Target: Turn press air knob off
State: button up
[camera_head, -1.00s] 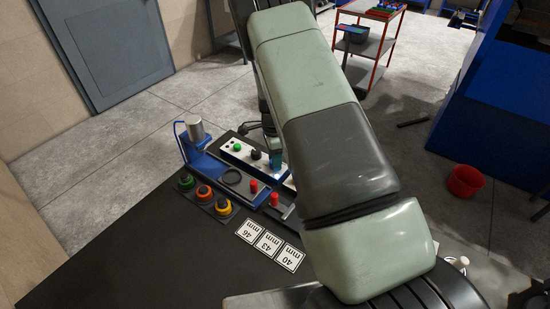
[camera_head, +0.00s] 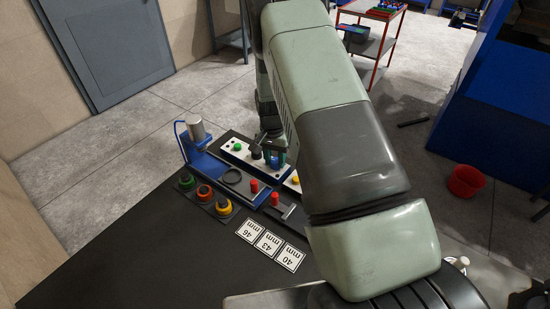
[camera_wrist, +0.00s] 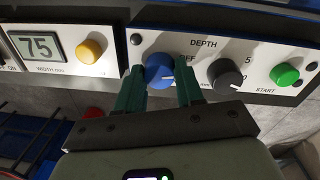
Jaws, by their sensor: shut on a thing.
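A round blue knob (camera_wrist: 159,68) sits on the white press panel (camera_wrist: 205,45), in the middle of the wrist view. A white mark on its face points to the right, and a partly hidden "OFF" label is up to its right. My gripper (camera_wrist: 162,72) has one green finger on each side of the knob and is shut on it. In the head view, my gripper (camera_head: 270,150) is at the panel among the knobs, and the blue knob (camera_head: 275,162) shows just below it.
A dark depth knob (camera_wrist: 225,76) is close to my right finger, with a green start button (camera_wrist: 285,74) beyond. A yellow knob (camera_wrist: 90,51) and a display reading 75 (camera_wrist: 38,47) are at left. A metal cylinder (camera_head: 195,130) stands behind the panel's left end.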

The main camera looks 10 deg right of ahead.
aim_at(273, 161)
jog(key=shift+n, duration=1.9)
jog(key=o, duration=1)
jog(key=shift+o, duration=0.2)
notch_tip(273, 161, up, 11)
jog(key=shift+a, duration=0.3)
